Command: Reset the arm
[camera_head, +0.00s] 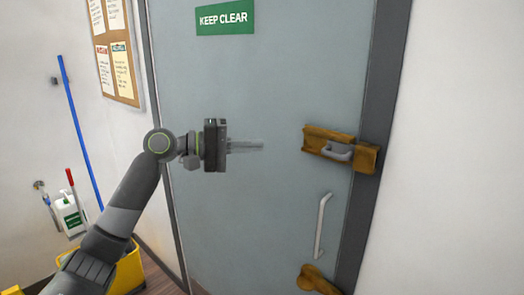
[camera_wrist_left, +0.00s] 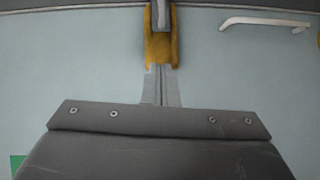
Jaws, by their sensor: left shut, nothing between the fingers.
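My left arm comes in from the left in the head view. My left gripper (camera_head: 262,145) is shut and empty, held in front of a grey-blue door (camera_head: 265,220) and pointing right. In the left wrist view the closed fingers (camera_wrist_left: 161,72) show in the middle, with the door behind. A brown latch block with a grey handle (camera_head: 340,150) is on the door's right edge, apart from the fingertips in the head view. In the left wrist view this brown latch (camera_wrist_left: 160,50) appears beyond the fingertips. My right gripper is not in view.
A pale bar handle (camera_head: 321,226) and a lower brown piece (camera_head: 316,280) are on the door's right side. A blue pole (camera_head: 80,130), a bottle (camera_head: 68,215) and a yellow bucket (camera_head: 128,272) are at left.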

